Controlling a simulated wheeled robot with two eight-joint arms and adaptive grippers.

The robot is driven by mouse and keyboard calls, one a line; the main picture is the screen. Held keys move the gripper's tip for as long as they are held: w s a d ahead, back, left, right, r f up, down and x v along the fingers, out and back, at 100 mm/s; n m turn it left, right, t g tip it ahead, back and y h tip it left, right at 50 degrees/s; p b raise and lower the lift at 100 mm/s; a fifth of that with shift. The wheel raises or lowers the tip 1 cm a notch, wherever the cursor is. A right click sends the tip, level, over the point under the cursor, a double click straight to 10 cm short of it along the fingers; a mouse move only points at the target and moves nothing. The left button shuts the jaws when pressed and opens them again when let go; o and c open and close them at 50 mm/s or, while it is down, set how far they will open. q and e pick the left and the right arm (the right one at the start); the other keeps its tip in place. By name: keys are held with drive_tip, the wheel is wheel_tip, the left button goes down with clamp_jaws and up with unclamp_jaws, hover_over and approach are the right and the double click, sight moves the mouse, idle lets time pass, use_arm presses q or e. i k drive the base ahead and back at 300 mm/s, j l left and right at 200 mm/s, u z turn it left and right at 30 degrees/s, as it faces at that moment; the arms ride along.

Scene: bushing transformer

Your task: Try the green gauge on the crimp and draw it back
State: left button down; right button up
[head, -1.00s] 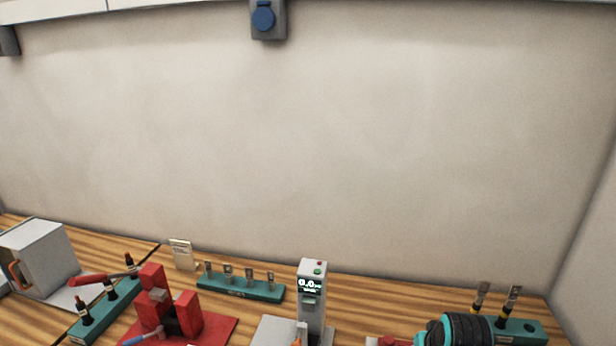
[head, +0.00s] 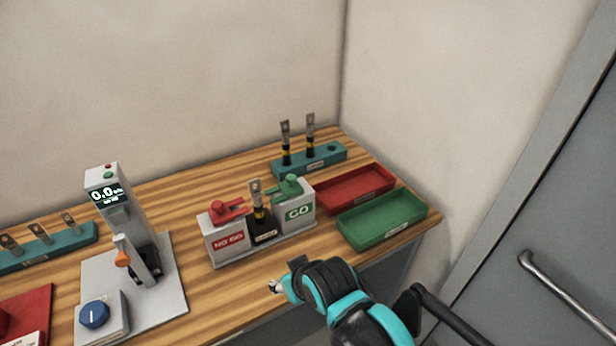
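The green gauge (head: 290,188) sits on the GO block (head: 299,212) at the right of a grey gauge stand. A red gauge (head: 226,211) sits on the NO GO block (head: 227,243) at the left. Between them a crimped lug (head: 258,203) stands upright in a dark holder (head: 263,229), its flat metal tongue up. The green gauge is apart from the lug. My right arm comes in from the lower right, in front of the stand. Only a small tip, perhaps of my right gripper (head: 276,287), shows at its end; its fingers cannot be made out. My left gripper is out of view.
A red tray (head: 353,203) and a green tray (head: 357,239) lie to the right. Behind them a teal rack (head: 336,156) holds two lugs. A tester with a display (head: 106,193) stands at the left, beside a blue knob box (head: 95,314). Bare wood lies before the stand.

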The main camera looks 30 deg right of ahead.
sight(290, 187)
drive_tip(key=z, duration=0.85)
